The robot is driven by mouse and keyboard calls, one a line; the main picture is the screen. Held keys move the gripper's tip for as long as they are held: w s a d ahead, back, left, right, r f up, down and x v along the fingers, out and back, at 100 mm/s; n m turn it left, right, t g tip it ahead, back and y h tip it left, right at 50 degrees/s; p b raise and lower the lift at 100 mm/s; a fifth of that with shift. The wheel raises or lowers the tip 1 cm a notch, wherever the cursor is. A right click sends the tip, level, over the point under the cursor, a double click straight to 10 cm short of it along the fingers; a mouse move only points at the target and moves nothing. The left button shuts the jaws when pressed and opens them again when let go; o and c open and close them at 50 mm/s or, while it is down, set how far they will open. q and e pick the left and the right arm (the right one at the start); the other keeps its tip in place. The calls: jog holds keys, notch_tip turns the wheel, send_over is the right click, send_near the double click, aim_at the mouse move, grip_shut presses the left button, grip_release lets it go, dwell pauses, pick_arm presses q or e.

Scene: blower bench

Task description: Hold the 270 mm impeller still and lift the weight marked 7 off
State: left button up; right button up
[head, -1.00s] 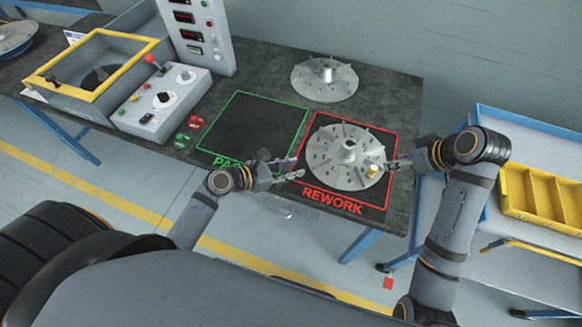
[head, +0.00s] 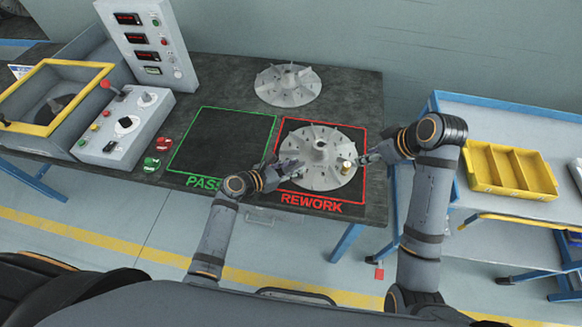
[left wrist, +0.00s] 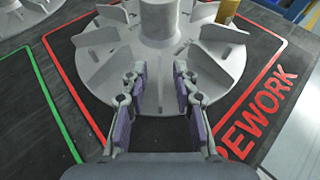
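A grey bladed impeller (head: 318,172) lies flat in the red REWORK square; it also shows in the left wrist view (left wrist: 155,60). No size marking is legible. A small brass-coloured weight (head: 347,164) sits near its right edge and shows at the top of the left wrist view (left wrist: 227,10); its number cannot be read. My left gripper (head: 291,170) is at the impeller's near left rim. In the left wrist view its fingers (left wrist: 160,80) are apart, over the rim. My right gripper (head: 361,160) is just right of the weight; its finger gap is unclear.
A second impeller (head: 288,85) lies at the back of the bench. The green PASS square (head: 222,145) is empty. A control box (head: 125,125) and red and green pieces (head: 157,152) are at left. A yellow divided bin (head: 510,170) sits on the right cart.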

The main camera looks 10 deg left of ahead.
pick_arm(q)
grip_shut()
dwell(0.3)
jog(key=shift+p, duration=0.35)
jog(key=shift+f, duration=0.15)
dwell(0.8)
